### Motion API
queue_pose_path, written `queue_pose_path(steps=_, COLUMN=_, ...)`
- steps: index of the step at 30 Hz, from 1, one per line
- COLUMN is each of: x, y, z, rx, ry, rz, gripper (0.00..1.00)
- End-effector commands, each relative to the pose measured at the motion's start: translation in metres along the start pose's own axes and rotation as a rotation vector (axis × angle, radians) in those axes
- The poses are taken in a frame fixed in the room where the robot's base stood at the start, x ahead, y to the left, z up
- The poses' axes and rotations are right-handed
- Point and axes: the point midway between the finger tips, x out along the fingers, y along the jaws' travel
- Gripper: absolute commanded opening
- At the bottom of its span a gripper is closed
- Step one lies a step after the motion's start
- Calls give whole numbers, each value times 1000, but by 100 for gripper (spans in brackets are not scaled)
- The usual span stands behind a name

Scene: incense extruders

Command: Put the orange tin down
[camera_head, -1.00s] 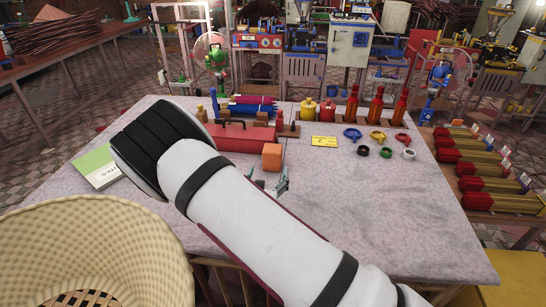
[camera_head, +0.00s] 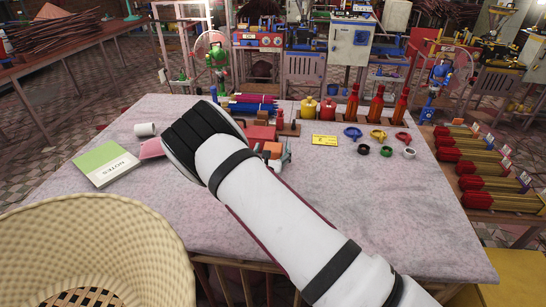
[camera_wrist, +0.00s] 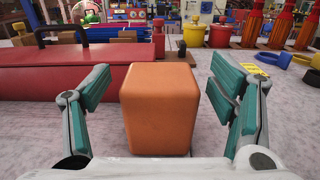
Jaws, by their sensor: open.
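The orange tin (camera_wrist: 158,108), a block with rounded edges, stands upright on the table in the wrist view, in front of a red box. In the head view the tin (camera_head: 272,149) is partly hidden by my arm. My gripper (camera_wrist: 162,95) is open, with one teal-padded finger on each side of the tin and a visible gap at both sides. In the head view only part of the gripper shows, close by the tin.
The red box (camera_wrist: 75,90) is close behind the tin and to its left. A yellow card (camera_head: 324,141) and several coloured rings (camera_head: 378,135) lie to the right. A green notebook (camera_head: 105,164) lies at the left. The table's front right (camera_head: 400,220) is clear.

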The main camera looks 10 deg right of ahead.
Motion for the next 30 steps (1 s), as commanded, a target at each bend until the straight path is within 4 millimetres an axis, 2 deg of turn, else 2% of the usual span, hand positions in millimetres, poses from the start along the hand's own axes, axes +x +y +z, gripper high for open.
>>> queue_pose_path(steps=4, x=13, y=0, z=0, rx=1, ry=0, rz=1, gripper=78)
queue_pose_path(steps=11, x=14, y=0, z=0, rx=0, ry=1, rz=1, gripper=78)
queue_pose_path(steps=14, x=14, y=0, z=0, rx=0, ry=0, rz=1, gripper=59)
queue_pose_path(steps=19, x=14, y=0, z=0, rx=1, ry=0, rz=0, gripper=21)
queue_pose_path(steps=21, x=14, y=0, z=0, rx=1, ry=-1, rz=0, gripper=14)
queue_pose_path(steps=30, x=14, y=0, z=3, rx=1, ry=-1, rz=0, gripper=14)
